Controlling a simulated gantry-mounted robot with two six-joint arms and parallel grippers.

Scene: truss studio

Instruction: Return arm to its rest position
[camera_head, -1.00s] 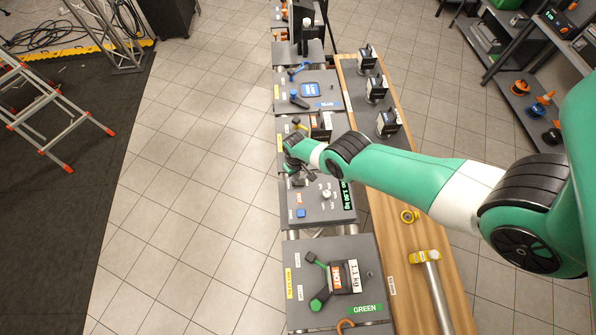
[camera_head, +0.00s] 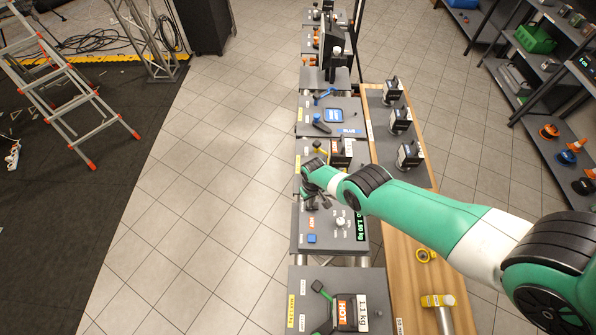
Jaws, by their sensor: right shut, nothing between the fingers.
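My right arm (camera_head: 425,214), green and white with black joints, comes in from the lower right and reaches left across the wooden bench. My right gripper (camera_head: 307,200) is at its far end, over the grey plate of the middle station (camera_head: 290,235), near its left edge. It is small and dark here, shut, with nothing seen in it. My left arm and left gripper are out of view.
Tiled floor (camera_head: 215,215) at left is clear.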

